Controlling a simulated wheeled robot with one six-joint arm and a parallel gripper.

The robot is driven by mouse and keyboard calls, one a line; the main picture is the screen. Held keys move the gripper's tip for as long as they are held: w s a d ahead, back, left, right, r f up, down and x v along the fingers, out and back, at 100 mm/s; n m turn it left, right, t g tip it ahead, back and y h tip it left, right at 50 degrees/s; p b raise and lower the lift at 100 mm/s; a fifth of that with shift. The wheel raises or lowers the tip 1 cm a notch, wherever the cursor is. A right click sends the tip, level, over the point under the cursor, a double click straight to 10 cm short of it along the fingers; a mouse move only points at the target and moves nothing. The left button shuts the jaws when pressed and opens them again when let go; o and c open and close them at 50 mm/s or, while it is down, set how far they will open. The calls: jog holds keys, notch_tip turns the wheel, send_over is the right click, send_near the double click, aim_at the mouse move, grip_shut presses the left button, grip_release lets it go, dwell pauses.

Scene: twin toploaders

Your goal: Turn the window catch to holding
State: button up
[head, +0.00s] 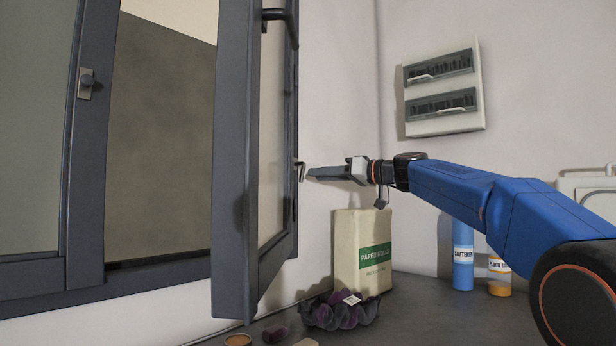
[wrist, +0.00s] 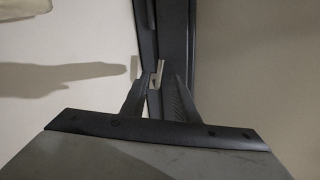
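The window sash (head: 232,160) stands swung open toward me, dark grey-framed. A small metal catch (head: 301,170) sits on its edge at mid height, its lever bent downward. My gripper (head: 311,174) reaches in from the right with its fingertips close to this catch. In the wrist view, my gripper (wrist: 159,84) is open, and the pale metal catch lever (wrist: 158,70) shows between the fingertips, with a gap visible on the right side. Whether either finger touches it I cannot tell.
A dark handle (head: 281,22) is higher on the sash, and a small fitting (head: 86,84) is on the fixed frame. Below my arm stand a paper sack (head: 347,250), a purple ruffled bowl (head: 335,316) and a blue bottle (head: 462,265). A breaker panel (head: 441,90) hangs behind.

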jog(key=shift+x, duration=2.55)
jog(key=shift+c, duration=0.3)
grip_shut()
